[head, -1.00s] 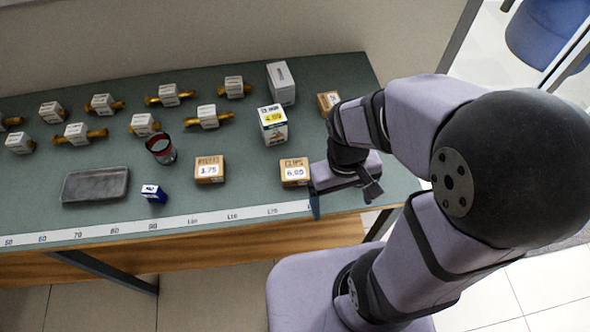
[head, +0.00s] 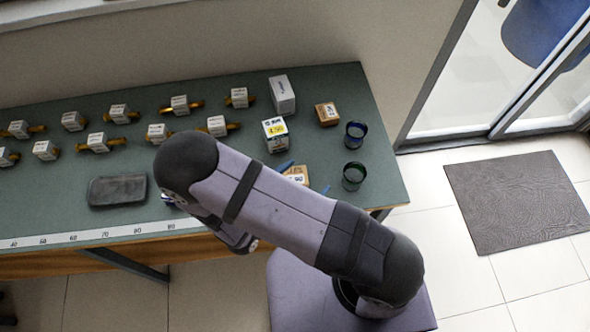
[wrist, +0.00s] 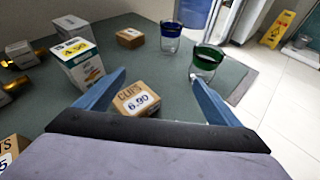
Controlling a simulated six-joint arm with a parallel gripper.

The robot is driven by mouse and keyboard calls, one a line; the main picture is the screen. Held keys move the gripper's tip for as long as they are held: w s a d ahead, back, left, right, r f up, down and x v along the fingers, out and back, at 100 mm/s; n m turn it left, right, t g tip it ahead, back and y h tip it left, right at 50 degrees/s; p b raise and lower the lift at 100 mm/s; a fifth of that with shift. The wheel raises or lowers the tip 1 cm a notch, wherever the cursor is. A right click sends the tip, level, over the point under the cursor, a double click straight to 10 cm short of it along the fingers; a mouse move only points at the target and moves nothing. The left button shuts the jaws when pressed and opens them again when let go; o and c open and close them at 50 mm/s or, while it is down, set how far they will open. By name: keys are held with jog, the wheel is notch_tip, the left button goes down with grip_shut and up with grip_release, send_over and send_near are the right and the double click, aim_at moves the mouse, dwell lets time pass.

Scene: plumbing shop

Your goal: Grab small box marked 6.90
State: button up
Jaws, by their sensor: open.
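The small tan box marked CLIPS 6.90 (wrist: 136,100) lies on the green table in the wrist view, label up. In the head view the same box (head: 298,174) is partly hidden by my arm. My gripper (wrist: 158,75) is open, its two blue fingers apart on either side of the box. The box sits nearer the left finger, with a wider gap to the right one. In the head view my gripper (head: 305,178) shows only its blue fingertips around the box.
A white and yellow box (wrist: 80,62) stands left of the fingers. A green-rimmed glass (wrist: 206,62) stands close beyond the right finger, with a blue-rimmed glass (wrist: 171,36) behind it. Another tan box (wrist: 130,38) lies farther back. A grey tray (head: 118,190) lies left.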

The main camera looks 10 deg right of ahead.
aim_at(294, 176)
jog(key=a+n+t+y, duration=0.1)
jog(key=a+f+n+y+p, duration=0.1)
jog(key=a, duration=0.1)
jog(key=s+a+f+n+t+y+p, duration=0.1)
jog(key=n, duration=0.1)
jog(key=shift+a+f+t, duration=0.2)
jog(key=shift+a+t, duration=0.1)
jog(key=shift+a, duration=0.05)
jog(key=shift+s+a+f+n+y, duration=0.25)
jog(key=shift+a+f+n+y, duration=0.25)
jog(key=shift+n, duration=0.1)
jog(key=shift+x, duration=1.1)
jog(key=shift+w+d+b, duration=0.3)
jog(key=shift+w+d, duration=0.15)
jog(key=shift+d, duration=0.1)
jog(key=x, duration=0.2)
jog(key=shift+w+d, duration=0.25)
jog(key=shift+d, duration=0.05)
jog(key=shift+w+d+f+b, duration=0.25)
jog(key=shift+w+b, duration=0.1)
jog(key=shift+w, duration=0.25)
jog(key=shift+c, duration=0.5)
jog(key=c, duration=1)
